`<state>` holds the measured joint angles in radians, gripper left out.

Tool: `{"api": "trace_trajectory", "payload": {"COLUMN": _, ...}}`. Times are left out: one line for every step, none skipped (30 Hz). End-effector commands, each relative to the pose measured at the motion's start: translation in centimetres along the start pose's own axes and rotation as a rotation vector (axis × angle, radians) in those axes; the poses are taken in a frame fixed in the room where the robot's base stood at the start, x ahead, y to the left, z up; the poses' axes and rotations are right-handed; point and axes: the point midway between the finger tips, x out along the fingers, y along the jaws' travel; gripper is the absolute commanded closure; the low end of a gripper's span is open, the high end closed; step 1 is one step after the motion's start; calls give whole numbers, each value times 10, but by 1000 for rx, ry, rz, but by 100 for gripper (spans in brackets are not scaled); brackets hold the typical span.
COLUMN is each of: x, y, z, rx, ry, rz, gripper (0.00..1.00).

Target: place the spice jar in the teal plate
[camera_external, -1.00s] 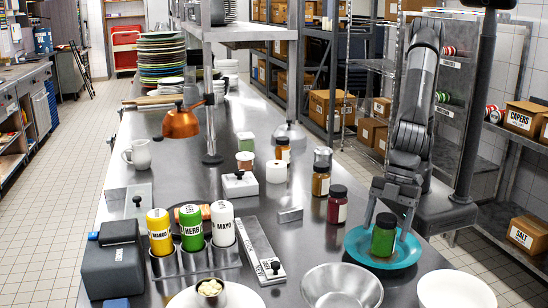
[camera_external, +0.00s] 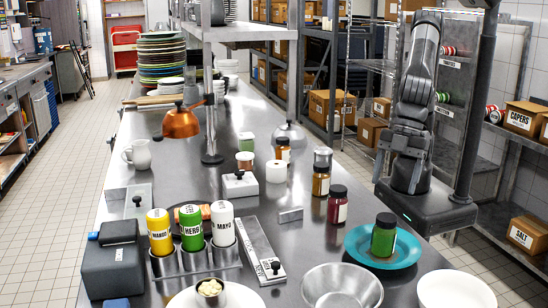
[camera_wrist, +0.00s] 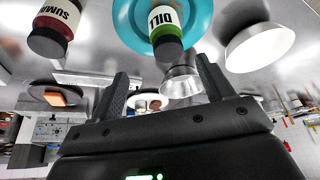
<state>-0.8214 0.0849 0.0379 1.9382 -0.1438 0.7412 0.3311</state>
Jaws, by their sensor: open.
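The spice jar (camera_external: 384,237), green with a dark lid, stands upright on the teal plate (camera_external: 409,251) at the right of the counter. In the wrist view the jar (camera_wrist: 165,24) has a label reading DILL, and the teal plate (camera_wrist: 199,14) shows around it. My gripper (camera_wrist: 163,75) is open and empty, its two fingers apart from the jar.
A metal bowl (camera_external: 342,290) and a white plate (camera_external: 456,291) are close in front. Several other jars stand further back on the counter.

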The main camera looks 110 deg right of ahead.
Motion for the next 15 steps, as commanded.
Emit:
{"api": "trace_trajectory", "payload": {"x": -9, "y": 17, "z": 2, "rx": 23, "ry": 7, "rz": 9, "gripper": 26}}
{"api": "trace_trajectory", "payload": {"x": -14, "y": 27, "z": 5, "rx": 36, "ry": 10, "rz": 15, "gripper": 26}}
{"api": "trace_trajectory", "payload": {"x": -22, "y": 44, "z": 11, "rx": 57, "ry": 14, "rz": 25, "gripper": 26}}
{"api": "trace_trajectory", "payload": {"x": -30, "y": 59, "z": 16, "rx": 76, "ry": 17, "rz": 33, "gripper": 26}}
{"api": "trace_trajectory", "payload": {"x": -38, "y": 74, "z": 23, "rx": 97, "ry": 21, "rz": 43, "gripper": 26}}
{"api": "trace_trajectory", "payload": {"x": -48, "y": 94, "z": 34, "rx": 125, "ry": 25, "rz": 55, "gripper": 26}}
{"api": "trace_trajectory", "payload": {"x": -56, "y": 109, "z": 42, "rx": 148, "ry": 29, "rz": 65, "gripper": 26}}
{"api": "trace_trajectory", "payload": {"x": -64, "y": 123, "z": 51, "rx": 169, "ry": 33, "rz": 75, "gripper": 26}}
{"api": "trace_trajectory", "payload": {"x": -74, "y": 141, "z": 65, "rx": 197, "ry": 37, "rz": 88, "gripper": 26}}
{"api": "trace_trajectory", "payload": {"x": -82, "y": 153, "z": 76, "rx": 218, "ry": 39, "rz": 98, "gripper": 26}}
{"api": "trace_trajectory", "payload": {"x": -89, "y": 164, "z": 86, "rx": 238, "ry": 43, "rz": 108, "gripper": 26}}
{"api": "trace_trajectory", "payload": {"x": -98, "y": 178, "z": 101, "rx": 268, "ry": 48, "rz": 121, "gripper": 26}}
{"api": "trace_trajectory", "payload": {"x": -104, "y": 188, "z": 113, "rx": 288, "ry": 51, "rz": 130, "gripper": 26}}
{"api": "trace_trajectory", "payload": {"x": -110, "y": 197, "z": 125, "rx": 309, "ry": 54, "rz": 140, "gripper": 26}}
{"api": "trace_trajectory", "payload": {"x": -118, "y": 208, "z": 142, "rx": 336, "ry": 58, "rz": 154, "gripper": 26}}
